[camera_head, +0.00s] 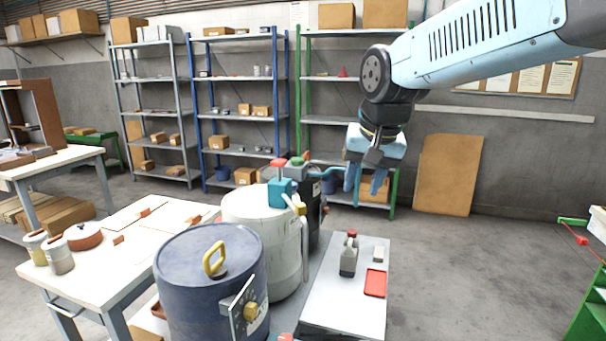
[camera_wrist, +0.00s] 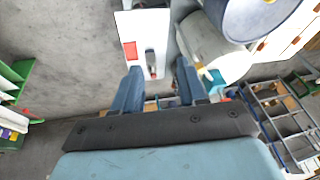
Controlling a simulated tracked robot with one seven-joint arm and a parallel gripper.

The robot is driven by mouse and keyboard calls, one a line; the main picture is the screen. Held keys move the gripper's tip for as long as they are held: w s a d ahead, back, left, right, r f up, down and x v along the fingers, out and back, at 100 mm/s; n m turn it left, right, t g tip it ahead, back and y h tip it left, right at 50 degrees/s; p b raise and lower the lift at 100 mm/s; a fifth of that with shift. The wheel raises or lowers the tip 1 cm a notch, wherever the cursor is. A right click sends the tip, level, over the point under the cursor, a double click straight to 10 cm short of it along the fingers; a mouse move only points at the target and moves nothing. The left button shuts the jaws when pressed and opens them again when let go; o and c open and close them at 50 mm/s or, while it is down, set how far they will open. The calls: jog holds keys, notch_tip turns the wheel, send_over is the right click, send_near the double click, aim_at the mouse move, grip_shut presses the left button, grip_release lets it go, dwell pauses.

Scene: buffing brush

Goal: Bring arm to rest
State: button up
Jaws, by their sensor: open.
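My arm reaches in from the upper right in the head view. My gripper (camera_head: 369,186) hangs in the air at its end, fingers pointing down, above and behind the white bench top (camera_head: 325,300). The two blue fingers (camera_wrist: 156,88) are apart in the wrist view, with nothing between them. Below on the bench top stand a grey bottle with a red cap (camera_head: 349,256) and a red tray (camera_head: 375,283). The gripper touches none of them. No brush can be made out.
A dark blue drum (camera_head: 190,290) and a white drum (camera_head: 262,240) stand left of the bench top. A teal part (camera_head: 281,191) tops the white drum. A worktable (camera_head: 110,250) is at the left. Shelves (camera_head: 240,100) line the back wall. The floor (camera_head: 470,280) at right is clear.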

jog(key=s+d+f+n+t+h, duration=0.1)
jog(key=s+d+f, duration=0.3)
jog(key=s+d, duration=0.8)
jog(key=shift+s+t, duration=0.3)
jog(key=shift+s, duration=0.05)
